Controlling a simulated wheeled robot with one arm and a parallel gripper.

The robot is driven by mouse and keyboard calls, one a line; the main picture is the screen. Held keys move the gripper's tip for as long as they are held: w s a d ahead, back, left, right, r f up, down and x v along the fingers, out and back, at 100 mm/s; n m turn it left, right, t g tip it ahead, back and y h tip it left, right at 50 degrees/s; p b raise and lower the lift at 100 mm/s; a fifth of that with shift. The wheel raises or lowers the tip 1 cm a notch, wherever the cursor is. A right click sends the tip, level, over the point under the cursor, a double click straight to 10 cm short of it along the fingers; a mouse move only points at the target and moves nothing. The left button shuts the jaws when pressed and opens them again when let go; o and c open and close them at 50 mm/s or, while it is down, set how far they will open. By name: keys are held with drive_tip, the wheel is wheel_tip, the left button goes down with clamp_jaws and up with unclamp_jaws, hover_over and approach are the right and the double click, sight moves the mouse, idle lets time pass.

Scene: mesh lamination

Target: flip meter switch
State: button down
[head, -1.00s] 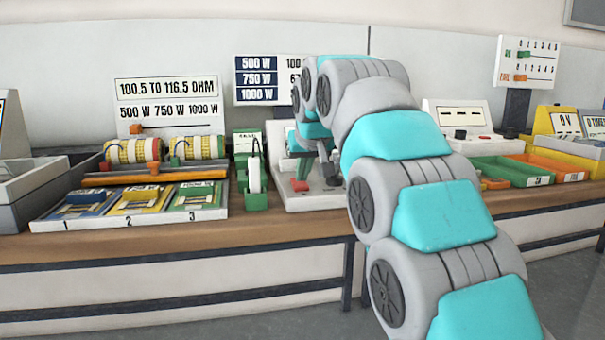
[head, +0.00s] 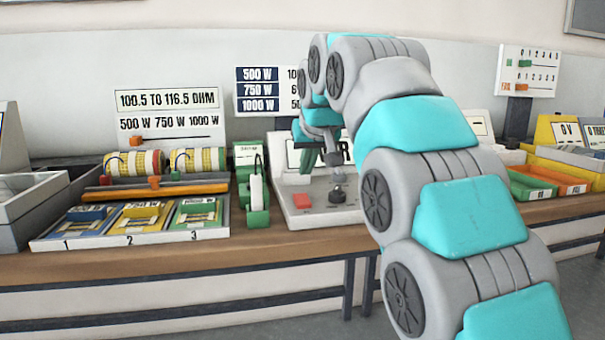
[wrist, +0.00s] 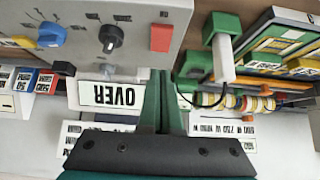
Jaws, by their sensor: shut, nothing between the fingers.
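The grey meter (head: 312,218) stands on the bench at the centre of the head view. It has a red button or rocker (head: 301,200) and a black round knob (head: 337,194). In the wrist view the red part (wrist: 161,38), the black knob (wrist: 110,38) and a blue knob (wrist: 51,34) show on its panel. Its display (wrist: 105,94) reads OVER, upside down there; my arm partly hides it in the head view. My gripper (head: 308,158) is shut and empty, above the panel and in front of the display. Its green fingers (wrist: 161,74) point toward the red part and look apart from it.
Wire spools (head: 135,163) lie behind. Green and orange bins (head: 560,182) are at right. A sign board (head: 257,90) stands behind.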

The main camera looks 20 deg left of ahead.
drive_tip(key=s+d+r, duration=0.3)
drive_tip(key=s+r, duration=0.2)
drive_tip(key=s, duration=0.1)
drive_tip(key=shift+d+b, duration=0.3)
drive_tip(key=shift+d, duration=0.05)
drive_tip(key=s+d+f+m+g+h, duration=0.2)
drive_tip(key=s+d+f, duration=0.2)
drive_tip(key=d+f, duration=0.65)
drive_tip(key=s+d+f+m+g+h, duration=0.15)
drive_tip(key=s+d+f, duration=0.35)
drive_tip(key=d+f, duration=0.5)
drive_tip(key=s+d+f+m+g, duration=0.1)
drive_tip(key=s+d+f+g, duration=0.1)
drive_tip(key=s+d+f, duration=0.4)
drive_tip(key=s+d+f+m+g, duration=0.1)
drive_tip(key=s+d+f+g, duration=0.2)
drive_tip(key=s+f, duration=1)
drive_tip(key=s+d, duration=0.3)
drive_tip(key=s, duration=0.3)
drive_tip(key=shift+s+f+m+h, duration=0.3)
drive_tip(key=shift+f+m+h, duration=0.05)
drive_tip(key=shift+f, duration=0.05)
